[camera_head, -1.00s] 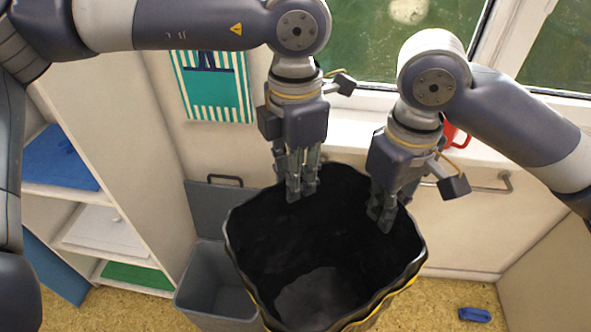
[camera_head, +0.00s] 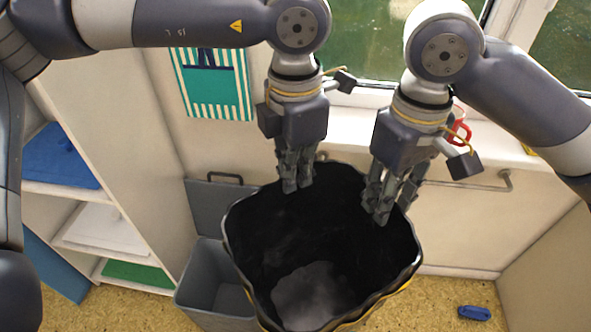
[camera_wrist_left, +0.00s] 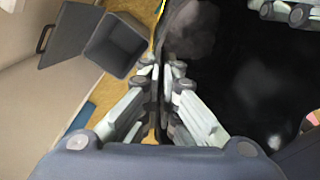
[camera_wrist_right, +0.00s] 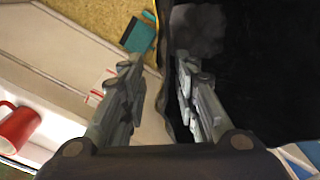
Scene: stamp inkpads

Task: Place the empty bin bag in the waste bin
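The black bin bag (camera_head: 265,235) hangs wide open, mouth up, with a wavy rim and a yellow band along its outside. A grey patch shows at its bottom. My left gripper (camera_head: 296,186) is at its far rim; in the left wrist view its fingers (camera_wrist_left: 164,75) are close together with the dark rim pinched between them. My right gripper (camera_head: 386,208) is at the far right rim. In the right wrist view its fingers (camera_wrist_right: 160,65) stand apart, with the bag's edge between them. A grey bin (camera_head: 212,285) with a raised lid (camera_head: 220,208) stands left of the bag.
A white shelf unit (camera_head: 110,150) stands at the left, with blue and green items. A windowsill with a red mug (camera_head: 459,130) and a rail (camera_head: 480,183) are behind the right arm. A blue object (camera_head: 474,313) lies on the otherwise clear floor at right.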

